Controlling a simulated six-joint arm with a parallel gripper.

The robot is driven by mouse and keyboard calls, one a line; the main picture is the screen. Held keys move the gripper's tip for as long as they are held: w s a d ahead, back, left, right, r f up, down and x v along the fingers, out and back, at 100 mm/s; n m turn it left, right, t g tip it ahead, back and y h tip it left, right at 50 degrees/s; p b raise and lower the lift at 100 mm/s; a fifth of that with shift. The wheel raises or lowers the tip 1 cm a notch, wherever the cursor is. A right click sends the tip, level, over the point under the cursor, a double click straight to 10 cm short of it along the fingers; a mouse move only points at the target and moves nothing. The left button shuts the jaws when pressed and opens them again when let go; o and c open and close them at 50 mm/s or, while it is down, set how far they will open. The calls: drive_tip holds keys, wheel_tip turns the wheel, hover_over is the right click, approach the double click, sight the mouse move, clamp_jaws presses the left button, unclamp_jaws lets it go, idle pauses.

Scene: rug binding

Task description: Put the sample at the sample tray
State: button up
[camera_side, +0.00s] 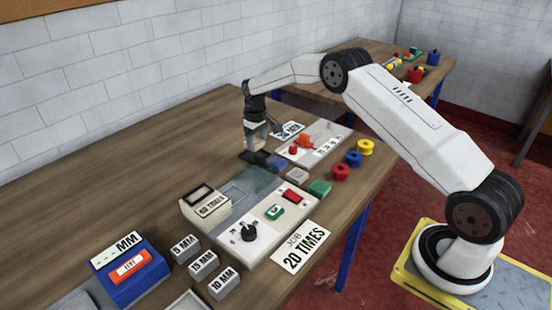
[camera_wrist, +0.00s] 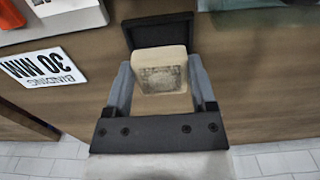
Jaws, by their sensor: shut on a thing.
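My gripper (camera_side: 256,133) is shut on the sample, a beige block with a greyish patterned face. In the wrist view the sample (camera_wrist: 162,72) sits between the two grey fingers of my gripper (camera_wrist: 160,88). In the side view the sample (camera_side: 256,142) is partly covered by the fingers, just above a small dark tray (camera_side: 251,158) on the table. That dark tray (camera_wrist: 158,32) also shows past the sample in the wrist view and looks like the sample tray. The sample hides part of it, and I cannot tell whether they touch.
A blue item (camera_side: 276,163) lies right beside the dark tray. A white panel (camera_side: 322,145) with red and orange parts and a white machine base (camera_side: 245,243) stand nearby. Coloured spools (camera_side: 353,159) line the table edge. The wooden table (camera_side: 130,165) is clear towards the wall.

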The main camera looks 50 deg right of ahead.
sight(256, 142)
drive_tip(key=shift+w+f, duration=0.15)
drive_tip(key=shift+f, duration=1.55)
drive_tip(key=shift+f, duration=0.45)
drive_tip(key=shift+f, duration=0.3)
drive_tip(key=o, duration=1.2)
drive_tip(key=shift+s, duration=0.2)
drive_tip(key=shift+c, duration=0.2)
drive_tip(key=shift+w+r, duration=0.15)
drive_tip(key=shift+r, duration=6.6)
